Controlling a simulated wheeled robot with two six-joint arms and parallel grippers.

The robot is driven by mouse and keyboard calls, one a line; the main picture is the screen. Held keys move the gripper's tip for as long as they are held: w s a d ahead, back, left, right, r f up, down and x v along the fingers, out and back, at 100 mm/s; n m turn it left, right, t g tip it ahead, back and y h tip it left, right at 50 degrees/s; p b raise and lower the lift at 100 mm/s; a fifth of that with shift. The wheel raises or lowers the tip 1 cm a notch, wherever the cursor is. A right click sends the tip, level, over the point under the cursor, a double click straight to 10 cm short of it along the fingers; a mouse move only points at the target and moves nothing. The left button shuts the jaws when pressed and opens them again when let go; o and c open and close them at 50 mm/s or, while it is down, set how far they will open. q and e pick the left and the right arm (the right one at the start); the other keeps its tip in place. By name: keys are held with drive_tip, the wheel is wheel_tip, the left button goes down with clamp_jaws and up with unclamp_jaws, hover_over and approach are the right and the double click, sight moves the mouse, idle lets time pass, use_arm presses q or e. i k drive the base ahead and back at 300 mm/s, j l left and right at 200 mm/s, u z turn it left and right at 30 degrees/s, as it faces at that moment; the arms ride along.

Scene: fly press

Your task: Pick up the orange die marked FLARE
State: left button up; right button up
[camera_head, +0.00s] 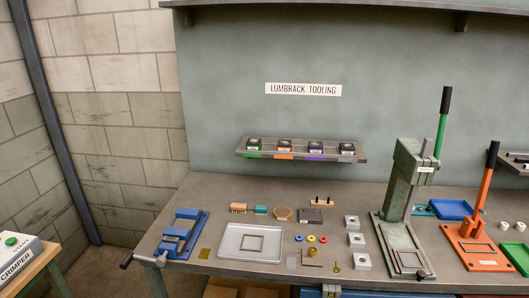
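Several dark die blocks stand in a row on a small wall rack (300,155) under the sign LUMBRACK TOOLING. The second die from the left (284,147) has an orange strip below its front; I take it as the orange die, but its lettering is too small to read. A die with a green strip (254,146) stands to its left and a die with a purple strip (315,148) to its right. Neither of my grippers shows in the head view, so whether they hold anything is not visible.
A green press (400,200) and an orange press (471,230) with tall levers stand at the right of the bench (345,196). A blue vise (180,235), a grey tray (226,250) and small parts lie in front. The bench strip just below the rack is mostly clear.

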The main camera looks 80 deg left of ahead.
sight(283, 144)
drive_tip(key=u, duration=2.55)
